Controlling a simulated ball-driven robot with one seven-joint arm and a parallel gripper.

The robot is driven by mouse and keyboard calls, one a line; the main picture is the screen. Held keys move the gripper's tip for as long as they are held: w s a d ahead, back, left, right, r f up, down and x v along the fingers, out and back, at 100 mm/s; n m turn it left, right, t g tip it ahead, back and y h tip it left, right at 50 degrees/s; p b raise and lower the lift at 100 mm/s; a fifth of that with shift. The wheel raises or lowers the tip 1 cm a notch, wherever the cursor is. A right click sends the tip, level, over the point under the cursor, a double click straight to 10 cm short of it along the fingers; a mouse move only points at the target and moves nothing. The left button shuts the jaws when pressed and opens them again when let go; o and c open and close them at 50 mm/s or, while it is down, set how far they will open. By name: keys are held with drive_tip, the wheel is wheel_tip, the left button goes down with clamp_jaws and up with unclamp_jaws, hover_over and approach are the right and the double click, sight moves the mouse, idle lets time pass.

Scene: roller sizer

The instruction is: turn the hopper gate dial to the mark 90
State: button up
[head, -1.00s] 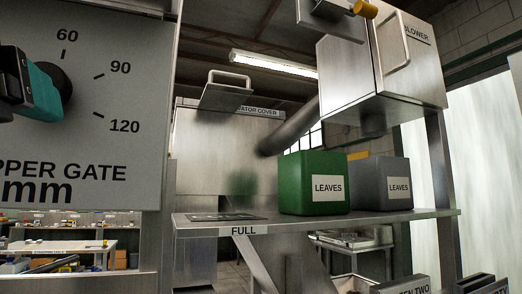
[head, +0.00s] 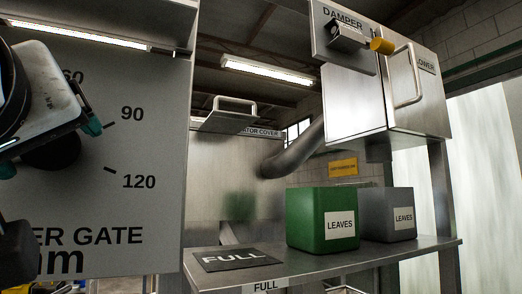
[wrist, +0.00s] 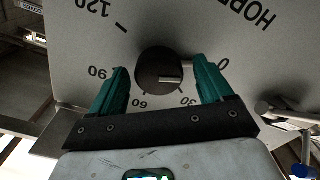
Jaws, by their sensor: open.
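The hopper gate dial (wrist: 158,68) is a round black knob on a grey panel. In the wrist view, turned nearly upside down, a pale line on it points right, between the printed 0 (wrist: 224,64) and 30 (wrist: 188,100). The mark 90 (wrist: 97,72) is at the left; it also shows in the head view (head: 132,114). My gripper (wrist: 160,76) is open, its teal fingers on either side of the dial with gaps; contact is not visible. In the head view my gripper (head: 50,143) covers the upper left of the dial (head: 55,150).
To the right, a metal shelf (head: 400,250) holds a green LEAVES bin (head: 306,219), a grey LEAVES bin (head: 380,214) and a FULL plate (head: 235,258). An upright post stands beside the panel.

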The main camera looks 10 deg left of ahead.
drive_tip(key=shift+w+a, duration=0.35)
drive_tip(key=shift+w, duration=0.25)
drive_tip(key=shift+c, duration=0.3)
drive_tip(key=c, duration=1)
